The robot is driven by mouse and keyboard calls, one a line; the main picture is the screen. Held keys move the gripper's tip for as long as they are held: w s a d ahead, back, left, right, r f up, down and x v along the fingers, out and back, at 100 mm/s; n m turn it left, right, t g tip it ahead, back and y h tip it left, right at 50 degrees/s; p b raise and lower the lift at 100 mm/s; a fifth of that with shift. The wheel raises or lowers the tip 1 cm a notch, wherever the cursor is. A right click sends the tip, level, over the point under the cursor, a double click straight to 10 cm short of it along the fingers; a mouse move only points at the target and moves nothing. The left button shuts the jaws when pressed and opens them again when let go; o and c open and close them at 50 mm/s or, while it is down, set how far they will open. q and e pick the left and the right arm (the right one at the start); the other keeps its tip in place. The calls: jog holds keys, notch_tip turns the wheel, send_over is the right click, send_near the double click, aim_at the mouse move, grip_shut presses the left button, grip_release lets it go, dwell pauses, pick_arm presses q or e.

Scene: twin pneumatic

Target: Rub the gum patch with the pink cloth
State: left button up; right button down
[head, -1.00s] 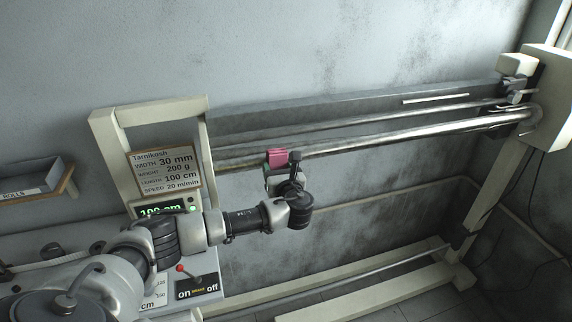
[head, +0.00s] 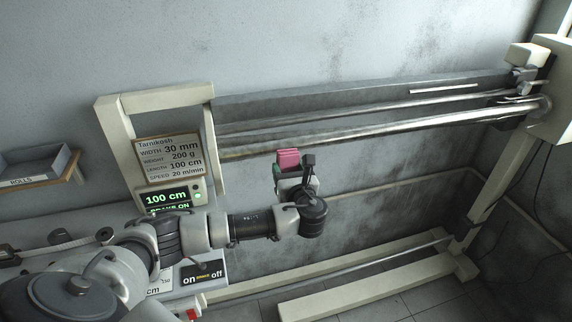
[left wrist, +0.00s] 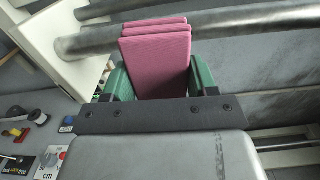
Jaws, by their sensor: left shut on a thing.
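My left gripper (head: 296,185) is shut on the folded pink cloth (head: 288,161), just below the lower long metal roller (head: 370,130) in the head view. In the left wrist view the cloth (left wrist: 157,58) stands up as several layers between green fingers, with the roller (left wrist: 230,25) behind it. I cannot tell whether cloth and roller touch. The roller's left end has a dull yellowish stretch (head: 240,153), also in the left wrist view (left wrist: 72,45). I cannot tell whether this is the gum patch. My right gripper is not in view.
A cream machine frame (head: 107,150) carries the rollers, a sign (head: 168,160) and a display reading 100 cm (head: 167,198). An on/off panel (head: 200,272) is below. A tray marked ROLLS (head: 40,178) is at left. Space below the roller, right of my gripper, is clear.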

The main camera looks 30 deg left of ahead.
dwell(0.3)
pick_arm(q)
jog(key=shift+v, duration=1.55)
jog(key=shift+w+a, duration=0.1)
jog(key=shift+b+x, duration=0.35)
jog(key=shift+x, duration=2.95)
jog(key=shift+r, duration=0.1)
jog(key=shift+x, duration=1)
jog(key=shift+w+b, duration=0.15)
jog(key=shift+b, duration=0.15)
